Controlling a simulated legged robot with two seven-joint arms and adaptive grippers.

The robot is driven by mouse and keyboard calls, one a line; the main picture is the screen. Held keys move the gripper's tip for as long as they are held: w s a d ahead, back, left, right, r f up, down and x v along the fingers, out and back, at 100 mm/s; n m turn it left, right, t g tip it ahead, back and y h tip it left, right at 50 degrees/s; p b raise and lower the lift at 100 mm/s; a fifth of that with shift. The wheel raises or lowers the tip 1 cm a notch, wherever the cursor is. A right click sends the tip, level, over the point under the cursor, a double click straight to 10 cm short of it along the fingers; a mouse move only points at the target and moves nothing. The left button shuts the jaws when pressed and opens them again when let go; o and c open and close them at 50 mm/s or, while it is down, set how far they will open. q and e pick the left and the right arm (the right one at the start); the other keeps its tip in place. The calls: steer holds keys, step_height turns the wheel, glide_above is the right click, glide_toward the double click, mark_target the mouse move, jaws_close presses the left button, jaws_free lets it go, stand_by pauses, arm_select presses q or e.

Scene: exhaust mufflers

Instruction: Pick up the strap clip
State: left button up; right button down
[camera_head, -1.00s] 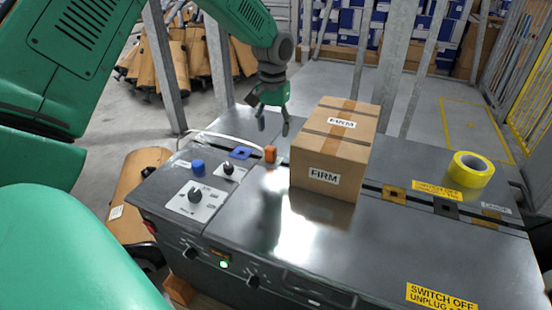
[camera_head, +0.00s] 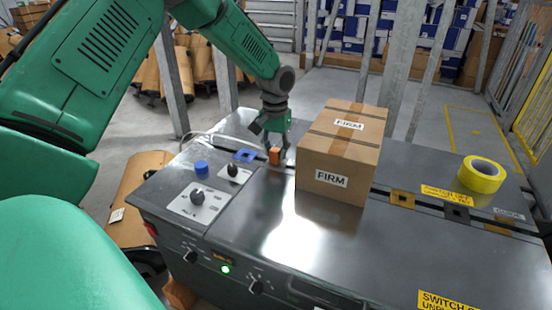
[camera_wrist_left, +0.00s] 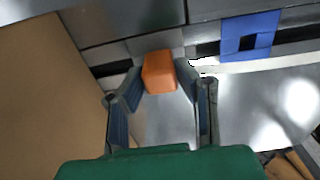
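The strap clip appears to be the small orange block (camera_head: 274,157) on the machine's top, at the left of the carton. It also shows in the left wrist view (camera_wrist_left: 159,73), upper middle, between the fingertips. My left gripper (camera_head: 277,148) is low over the clip, fingers pointing down. In the left wrist view my left gripper (camera_wrist_left: 159,77) has one finger on each side of the clip, spread apart with narrow gaps; firm contact cannot be seen. My right gripper is not in view.
A cardboard carton (camera_head: 339,155) stands close to the right of my left gripper. A blue square piece (camera_head: 245,155), a blue knob (camera_head: 201,167) and black dials lie to the left. Yellow tape (camera_head: 482,174) is at the far right. The machine's front top (camera_head: 330,245) is clear.

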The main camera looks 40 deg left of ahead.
arm_select(q)
steer(key=c, duration=0.3)
